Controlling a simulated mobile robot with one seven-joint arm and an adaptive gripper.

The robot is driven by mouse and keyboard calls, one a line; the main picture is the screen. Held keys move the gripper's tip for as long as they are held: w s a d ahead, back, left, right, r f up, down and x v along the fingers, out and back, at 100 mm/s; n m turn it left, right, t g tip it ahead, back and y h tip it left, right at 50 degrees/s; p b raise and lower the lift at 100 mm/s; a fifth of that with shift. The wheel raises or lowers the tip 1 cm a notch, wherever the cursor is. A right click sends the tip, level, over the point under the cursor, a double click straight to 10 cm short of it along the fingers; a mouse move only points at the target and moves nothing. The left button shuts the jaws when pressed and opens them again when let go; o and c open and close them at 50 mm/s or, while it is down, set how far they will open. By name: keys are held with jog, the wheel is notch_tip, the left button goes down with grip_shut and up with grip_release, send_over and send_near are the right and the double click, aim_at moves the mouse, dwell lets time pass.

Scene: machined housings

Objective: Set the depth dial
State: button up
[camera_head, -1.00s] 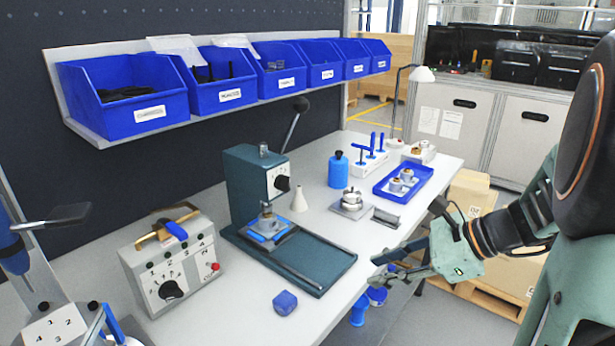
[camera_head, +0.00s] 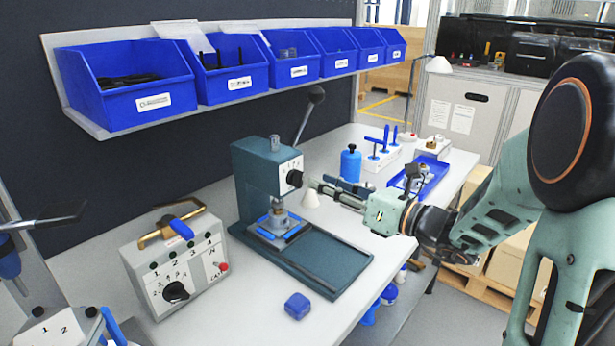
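The depth dial (camera_head: 294,178) is a black round knob on the white front plate of the green press (camera_head: 258,180). Black marks are printed around the knob. A metal part (camera_head: 279,216) sits below the press head in a blue holder (camera_head: 280,231). My gripper (camera_head: 317,182) reaches in from the right, its fingertips pointing left just beside the dial. Its two fingers look apart, with nothing seen between them. I cannot tell whether a fingertip touches the dial.
A control box (camera_head: 178,262) with a black knob stands left of the press. A blue block (camera_head: 298,305) lies in front. A white cone (camera_head: 310,199), a blue bottle (camera_head: 350,164) and a blue tray (camera_head: 432,176) are behind or near my gripper. Blue bins (camera_head: 135,95) hang above.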

aim_at(303, 174)
jog(key=x, duration=0.5)
jog(key=shift+w+a, duration=0.25)
jog(key=shift+a, duration=0.05)
jog(key=shift+c, duration=0.7)
grip_shut()
